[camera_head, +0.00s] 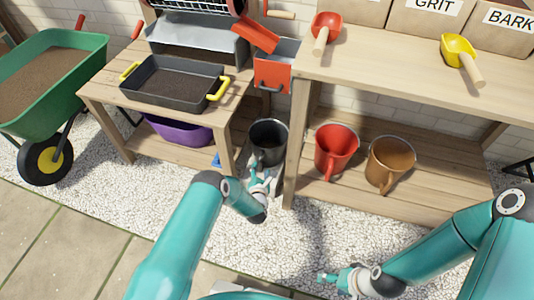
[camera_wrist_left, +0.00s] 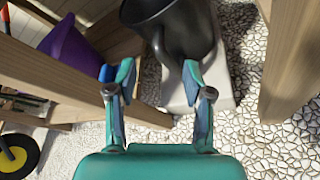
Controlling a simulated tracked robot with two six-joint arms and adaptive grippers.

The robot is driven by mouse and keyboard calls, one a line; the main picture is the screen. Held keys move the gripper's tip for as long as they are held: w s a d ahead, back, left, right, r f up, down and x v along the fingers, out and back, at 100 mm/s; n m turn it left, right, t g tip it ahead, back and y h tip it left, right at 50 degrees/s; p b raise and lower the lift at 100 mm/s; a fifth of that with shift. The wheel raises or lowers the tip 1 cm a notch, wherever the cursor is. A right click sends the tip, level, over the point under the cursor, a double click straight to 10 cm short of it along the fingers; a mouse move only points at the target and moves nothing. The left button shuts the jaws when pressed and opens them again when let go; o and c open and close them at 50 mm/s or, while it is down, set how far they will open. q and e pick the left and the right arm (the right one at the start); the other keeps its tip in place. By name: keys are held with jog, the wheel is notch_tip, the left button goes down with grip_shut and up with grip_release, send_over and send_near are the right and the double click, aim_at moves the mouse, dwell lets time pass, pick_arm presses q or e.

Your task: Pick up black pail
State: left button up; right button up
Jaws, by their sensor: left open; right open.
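The black pail (camera_head: 268,140) stands upright between the two wooden benches in the head view. In the left wrist view the black pail (camera_wrist_left: 180,28) is at the top, with its handle toward me, and a pale slab (camera_wrist_left: 221,92) shows under it. My left gripper (camera_head: 262,172) is at the near side of the pail. In the left wrist view my left gripper (camera_wrist_left: 158,75) is open, its fingers apart and pointing at the pail's handle side. Whether a finger touches the handle is unclear. My right gripper (camera_head: 335,279) is open and empty, low over the gravel.
Bench legs stand close on both sides of the pail. A red pail (camera_head: 336,148) and a brown pail (camera_head: 390,163) stand on the right lower shelf. A purple tub (camera_head: 180,132) is on the left lower shelf. A green wheelbarrow (camera_head: 50,85) stands far left. Gravel in front is clear.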

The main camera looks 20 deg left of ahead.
aim_at(261, 160)
pick_arm(q)
jog(key=b+x, duration=0.1)
jog(key=x, duration=0.4)
jog(key=shift+f+b, duration=0.1)
jog(key=shift+b, duration=0.25)
jog(key=b+x, duration=0.3)
jog(key=x, duration=0.1)
jog(key=shift+s+f, duration=0.15)
jog(key=shift+w+a+f+b, duration=0.1)
jog(key=shift+w+a+b, duration=0.15)
jog(key=shift+w, duration=0.35)
jog(key=shift+d, duration=0.1)
grip_shut()
jog(key=shift+r, duration=0.25)
